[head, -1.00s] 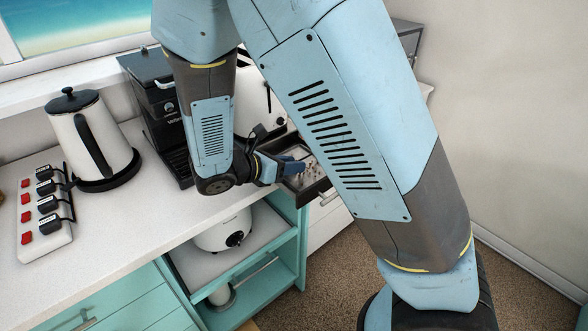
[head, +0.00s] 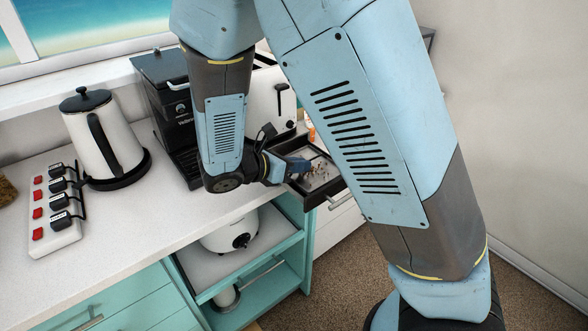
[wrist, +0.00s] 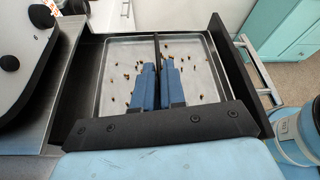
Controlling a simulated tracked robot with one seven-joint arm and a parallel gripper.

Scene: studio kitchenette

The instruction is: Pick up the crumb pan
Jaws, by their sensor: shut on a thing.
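The crumb pan (wrist: 200,84) is a shallow grey metal pan scattered with brown crumbs, inside a dark-walled frame. In the head view the pan (head: 316,180) shows at the counter's right end, partly hidden behind my arm. My gripper (wrist: 158,68) has its blue fingers close together over the middle of the pan. They are shut on a thin dark upright piece that runs across the pan, apparently part of it. In the head view my gripper (head: 298,165) reaches in from the left over the pan's edge. The fingertips are too small there to tell more.
A white toaster (head: 269,100) stands behind the pan and a black coffee machine (head: 163,95) to its left. A kettle (head: 100,135) and a power strip (head: 53,210) are farther left. A silver handle (wrist: 256,70) is right of the pan. The front counter is clear.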

